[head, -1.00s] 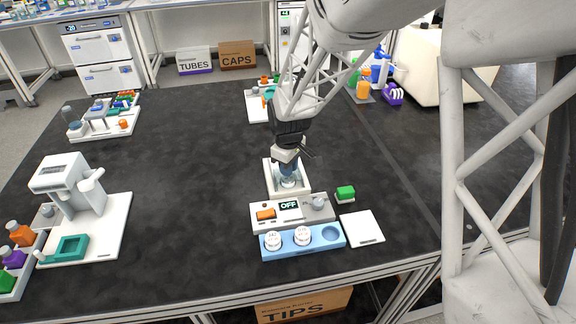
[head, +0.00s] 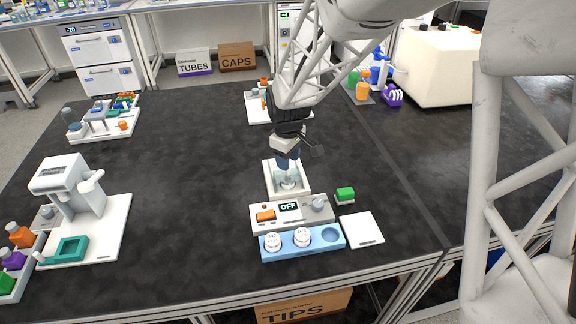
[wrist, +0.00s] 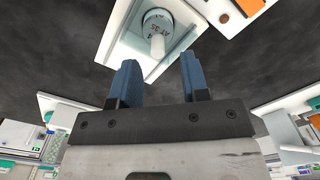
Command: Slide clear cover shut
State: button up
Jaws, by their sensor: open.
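The white open-topped housing (head: 270,178) stands behind the panel reading OFF. A clear cover (head: 291,183) shows faintly in its area; its exact edges are hard to make out. In the wrist view a round white-topped piece with dark lettering (wrist: 158,21) sits in the housing (wrist: 112,42), with a small pale knob (wrist: 157,46) in front of it. My gripper (head: 288,163) is over the far part of the housing, its blue fingers pointing down. In the wrist view my gripper (wrist: 158,72) is open with nothing between its fingers. Contact with the cover cannot be told.
The grey control panel (head: 262,224) has an orange switch and a knob. In front, a blue rack (head: 287,250) holds two white-topped pieces and one empty recess.

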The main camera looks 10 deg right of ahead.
aim_at(289, 178)
jog(key=shift+r, duration=1.8)
jog(key=shift+s, duration=0.1)
jog(key=s+d+r+m+t, duration=0.1)
jog(key=s+r+m, duration=0.2)
jog(key=s, duration=0.6)
jog(key=s+d+r+m, duration=0.2)
jog(key=s+r, duration=0.3)
jog(key=s, duration=0.5)
jog(key=s+d+r+m+t, duration=0.1)
jog(key=s+r+m, duration=0.3)
jog(key=s, duration=0.6)
jog(key=shift+d+r+t, duration=0.3)
jog(key=shift+d+r, duration=0.15)
